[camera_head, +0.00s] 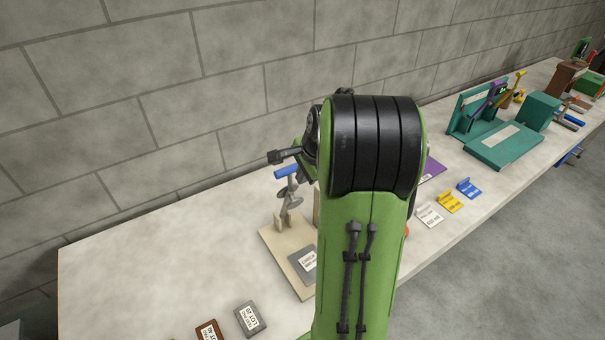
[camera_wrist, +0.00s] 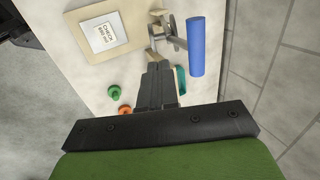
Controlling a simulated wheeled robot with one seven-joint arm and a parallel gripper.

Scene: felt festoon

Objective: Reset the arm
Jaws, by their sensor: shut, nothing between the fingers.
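My green and black arm fills the middle of the head view and hides part of the table behind it. My gripper (camera_wrist: 157,88) shows in the wrist view, its dark fingers together with nothing between them. It is over the table, beside a wooden board that carries a grey metal fixture (camera_wrist: 172,32) with a blue handle (camera_wrist: 197,46). In the head view the blue handle (camera_head: 286,171) stands just left of my arm. I cannot tell whether the fingers touch the fixture.
The long pale table (camera_head: 150,265) runs along a grey block wall (camera_head: 150,90). The wooden board (camera_head: 273,247) bears a grey labelled plate (camera_head: 303,264). Labelled blocks (camera_head: 247,319) lie at the front. Teal fixtures (camera_head: 505,146) stand right. Small green (camera_wrist: 114,91) and orange (camera_wrist: 125,109) pieces lie near my gripper.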

